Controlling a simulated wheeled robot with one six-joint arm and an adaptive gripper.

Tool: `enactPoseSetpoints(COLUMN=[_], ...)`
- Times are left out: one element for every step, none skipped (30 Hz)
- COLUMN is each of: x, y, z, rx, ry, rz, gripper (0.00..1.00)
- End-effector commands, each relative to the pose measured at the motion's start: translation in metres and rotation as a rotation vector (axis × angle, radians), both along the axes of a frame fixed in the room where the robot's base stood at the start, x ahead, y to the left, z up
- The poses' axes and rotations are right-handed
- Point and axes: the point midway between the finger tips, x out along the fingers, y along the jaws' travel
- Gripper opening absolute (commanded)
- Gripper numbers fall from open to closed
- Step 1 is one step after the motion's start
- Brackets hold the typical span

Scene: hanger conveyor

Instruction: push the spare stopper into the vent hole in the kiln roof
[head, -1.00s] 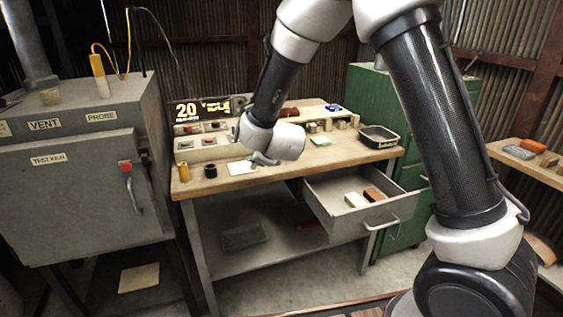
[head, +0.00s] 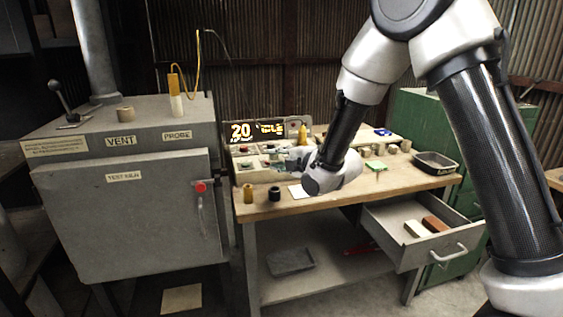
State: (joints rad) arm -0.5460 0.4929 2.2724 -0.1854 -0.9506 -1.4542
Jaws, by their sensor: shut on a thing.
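The kiln (head: 130,215) is a grey box at the left, its roof (head: 75,140) in view. My gripper (head: 300,160) is over the back of the bench, small and partly hidden by my wrist. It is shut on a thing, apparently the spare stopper. A tan tapered piece (head: 303,135) shows just above the fingers, but I cannot tell surely that it is the held thing.
A yellow-topped probe (head: 175,95) with a cable stands on the roof right of the vent. A lever (head: 62,100) and a flue pipe (head: 93,50) rise at the left. The control box (head: 265,165), yellow cylinder (head: 248,193) and black cup (head: 274,194) are on the bench. A drawer (head: 420,245) hangs open.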

Motion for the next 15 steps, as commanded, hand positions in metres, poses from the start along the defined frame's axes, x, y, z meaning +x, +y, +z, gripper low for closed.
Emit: enactPoseSetpoints(x=[0.000,0.000,0.000,0.000,0.000,0.000,0.000,0.000,0.000,0.000,0.000,0.000,0.000,0.000,0.000], y=[0.000,0.000,0.000,0.000,0.000,0.000,0.000,0.000,0.000,0.000,0.000,0.000,-0.001,0.000,0.000], z=[-0.001,-0.001,-0.001,-0.002,-0.002,-0.003,-0.004,-0.006,-0.009,-0.012,-0.014,-0.018,-0.022,-0.025,-0.029], rx=[-0.005,-0.006,-0.009,-0.011,-0.012,-0.013,-0.014,-0.015,-0.015,-0.015,-0.015,-0.015,-0.015,-0.015,-0.015], ry=[-0.016,-0.027,-0.039,-0.047,-0.054,-0.060,-0.062,-0.062,-0.062,-0.062,-0.062,-0.062,-0.061,-0.060,-0.060], rz=[0.003,0.005,0.006,0.006,0.006,0.007,0.007,0.006,0.006,0.006,0.006,0.006,0.006,0.006,0.006], gripper=[0.09,0.09,0.09,0.09,0.09,0.09,0.09,0.09,0.09,0.09,0.09,0.09,0.09,0.09,0.09])
